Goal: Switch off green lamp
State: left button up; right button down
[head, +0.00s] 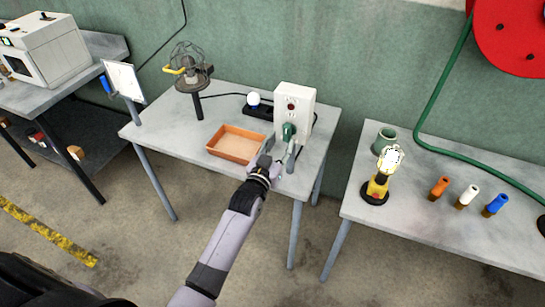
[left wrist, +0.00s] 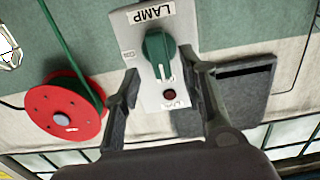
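A white switch box (head: 294,100) stands at the back right of the middle table, with a green rotary knob (head: 289,131) low on its front and a dark red indicator above it. In the left wrist view the box face carries a LAMP label, the green knob (left wrist: 159,55) and the dark red indicator (left wrist: 170,95). My left gripper (head: 278,157) is open just in front of the box. Its fingers (left wrist: 163,80) show on either side of the panel, apart from the knob. A small bulb (head: 253,99) sits on a black base left of the box. My right gripper is not in view.
An orange tray (head: 235,145) lies left of my gripper. A caged work lamp (head: 187,68) stands behind it. A red hose reel (head: 512,38) hangs on the wall.

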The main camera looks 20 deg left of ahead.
pick_arm(q)
jog(key=s, duration=0.7)
jog(key=shift+s, duration=0.25)
jog(key=shift+a, duration=0.1)
